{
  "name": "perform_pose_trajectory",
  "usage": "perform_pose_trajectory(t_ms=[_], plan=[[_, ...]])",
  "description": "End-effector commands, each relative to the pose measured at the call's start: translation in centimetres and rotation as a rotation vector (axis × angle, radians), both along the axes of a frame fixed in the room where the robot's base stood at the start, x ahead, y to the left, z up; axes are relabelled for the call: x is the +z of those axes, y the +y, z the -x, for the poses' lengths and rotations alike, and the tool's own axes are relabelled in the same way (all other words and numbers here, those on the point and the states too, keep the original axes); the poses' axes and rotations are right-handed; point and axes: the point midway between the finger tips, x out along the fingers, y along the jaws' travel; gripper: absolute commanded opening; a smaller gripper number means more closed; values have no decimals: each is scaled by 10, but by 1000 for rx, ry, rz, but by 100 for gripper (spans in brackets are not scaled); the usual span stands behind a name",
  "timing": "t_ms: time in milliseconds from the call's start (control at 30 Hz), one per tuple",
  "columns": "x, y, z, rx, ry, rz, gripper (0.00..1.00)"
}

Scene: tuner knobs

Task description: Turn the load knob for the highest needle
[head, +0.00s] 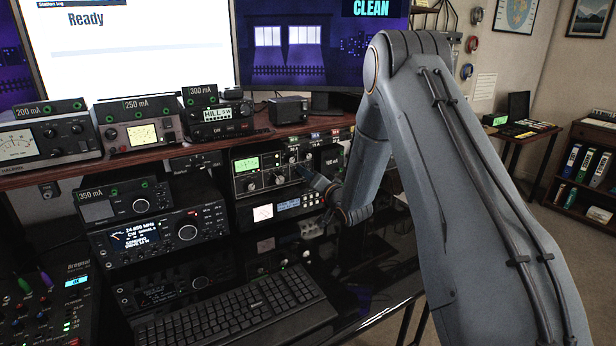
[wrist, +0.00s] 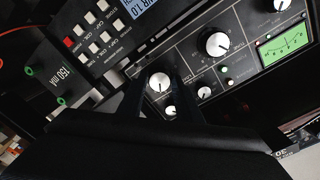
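The tuner (head: 237,188) stands on the shelf in the middle of the head view, with a lit green needle meter (head: 247,164) at its left. In the wrist view the meter (wrist: 284,43) is at the right, its needle small and hard to read. A large white-capped knob (wrist: 217,44) sits beside it. A second white-capped knob (wrist: 160,82) shows between the dark fingers of my gripper (wrist: 163,75). The fingers are apart, one on each side of this knob; I cannot tell whether they touch it. The knob labels are too small to read. In the head view my gripper (head: 319,183) is at the tuner's front.
Smaller knobs (wrist: 204,92) sit close to the fingers. A box marked 150 mA (wrist: 62,88) and a unit with white buttons (wrist: 100,22) are close by in the wrist view. A radio (head: 160,237) and a keyboard (head: 240,312) lie left and below in the head view.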

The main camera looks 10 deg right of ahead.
Motion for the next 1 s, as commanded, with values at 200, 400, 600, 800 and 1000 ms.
perform_pose_trajectory(t_ms=[200,400,600,800,1000], plan=[[0,0,0,0,0,0,46],[0,-1,2,-1,-1,1,46],[1,-8,26,-1,0,1,46],[2,-18,56,-1,0,0,46],[3,-22,73,-1,-1,0,46]])
